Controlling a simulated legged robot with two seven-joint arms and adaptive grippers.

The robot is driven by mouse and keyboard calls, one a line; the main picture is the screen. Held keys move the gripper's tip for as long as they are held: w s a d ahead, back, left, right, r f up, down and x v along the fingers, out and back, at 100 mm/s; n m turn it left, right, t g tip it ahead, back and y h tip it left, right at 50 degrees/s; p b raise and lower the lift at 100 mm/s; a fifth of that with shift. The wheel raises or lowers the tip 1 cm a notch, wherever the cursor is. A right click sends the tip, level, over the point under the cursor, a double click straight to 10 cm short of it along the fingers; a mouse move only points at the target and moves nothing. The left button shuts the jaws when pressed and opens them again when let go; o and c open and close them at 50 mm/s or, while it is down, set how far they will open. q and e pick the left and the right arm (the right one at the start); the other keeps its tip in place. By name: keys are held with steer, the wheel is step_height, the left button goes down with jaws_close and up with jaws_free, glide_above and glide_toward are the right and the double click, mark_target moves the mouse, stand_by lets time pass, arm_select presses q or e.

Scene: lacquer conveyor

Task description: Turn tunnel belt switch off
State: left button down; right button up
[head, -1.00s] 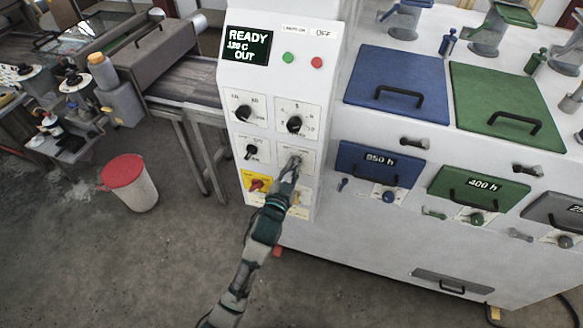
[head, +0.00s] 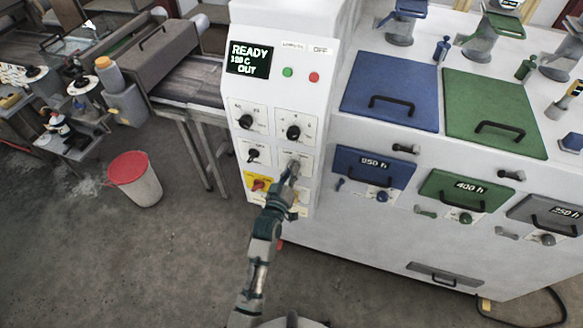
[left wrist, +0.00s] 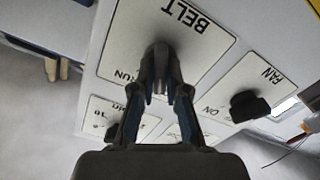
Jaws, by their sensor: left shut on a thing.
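The tunnel belt switch sits on a white plate (head: 303,157) on the front of the control panel. In the left wrist view its plate (left wrist: 190,32) reads "BELT", with "RUN" at one corner. The dark switch knob (left wrist: 158,50) shows between the fingers. My left gripper (head: 292,170) reaches up to the switch, and in the left wrist view its fingers (left wrist: 158,82) are closed around the knob. The fingers hide much of the knob, so I cannot tell which way it points. My right gripper is not in view.
The fan switch (left wrist: 250,105) is beside the belt switch. Two more dark dials (head: 246,121) (head: 293,132) are above. A red knob on a yellow plate (head: 259,184) is below left. The display (head: 249,59) reads READY.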

arm_select(q)
steer(key=shift+a+r+n+p, duration=0.1)
steer(key=shift+r+n+p, duration=0.2)
steer(key=shift+n, duration=0.4)
steer(key=shift+r+n+p, duration=0.1)
steer(key=shift+n+p, duration=0.25)
steer(key=shift+n, duration=0.35)
steer(key=shift+f, duration=0.25)
steer(key=c, duration=1.2)
jaws_free()
steer(key=shift+w+f, duration=0.1)
steer(key=shift+f, duration=0.05)
steer(key=v, duration=1.2)
